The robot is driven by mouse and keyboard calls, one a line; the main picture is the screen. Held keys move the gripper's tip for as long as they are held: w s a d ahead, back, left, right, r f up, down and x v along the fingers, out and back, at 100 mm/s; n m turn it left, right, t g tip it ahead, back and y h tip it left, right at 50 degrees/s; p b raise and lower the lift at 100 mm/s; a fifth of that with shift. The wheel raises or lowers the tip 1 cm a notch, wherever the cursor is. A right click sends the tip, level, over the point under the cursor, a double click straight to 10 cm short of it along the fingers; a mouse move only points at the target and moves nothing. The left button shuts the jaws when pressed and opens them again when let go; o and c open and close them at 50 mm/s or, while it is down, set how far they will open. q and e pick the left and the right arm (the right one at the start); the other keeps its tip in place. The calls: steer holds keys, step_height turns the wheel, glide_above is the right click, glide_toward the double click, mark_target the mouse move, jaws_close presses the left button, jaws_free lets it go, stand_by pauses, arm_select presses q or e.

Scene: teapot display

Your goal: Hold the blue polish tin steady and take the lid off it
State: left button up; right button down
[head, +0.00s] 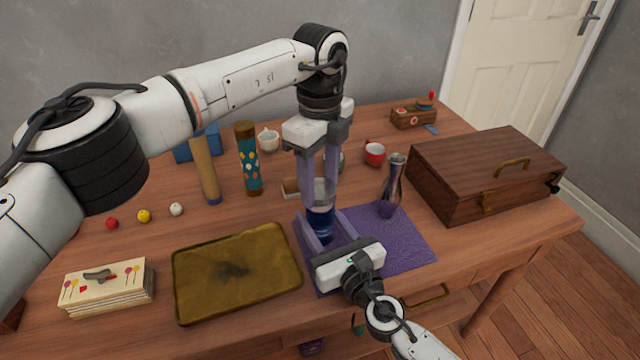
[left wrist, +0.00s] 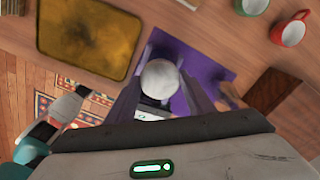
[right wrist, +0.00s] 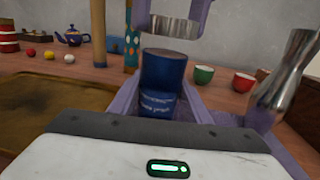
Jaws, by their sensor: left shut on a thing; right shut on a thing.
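The blue polish tin (head: 320,224) stands upright on the purple mat (head: 408,246). My right gripper (head: 322,228) is shut around its sides, low down; the tin also shows in the right wrist view (right wrist: 162,85). The silver lid (right wrist: 173,27) is apart from the tin, a small gap above its dark top. My left gripper (head: 320,192) points down from above and is shut on the lid, whose round pale top shows in the left wrist view (left wrist: 160,78).
A metal jug (head: 392,185) stands close right of the tin, near my right gripper. A brass tray (head: 237,272) lies left of the mat. A wooden case (head: 485,175) is at the right. Behind are a patterned cylinder (head: 248,160) and a red cup (head: 375,153).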

mark_target(320, 188)
arm_select(q)
steer(key=shift+r, duration=1.55)
arm_select(e)
steer(key=c, duration=0.9)
jaws_free()
steer(key=shift+s, duration=0.1)
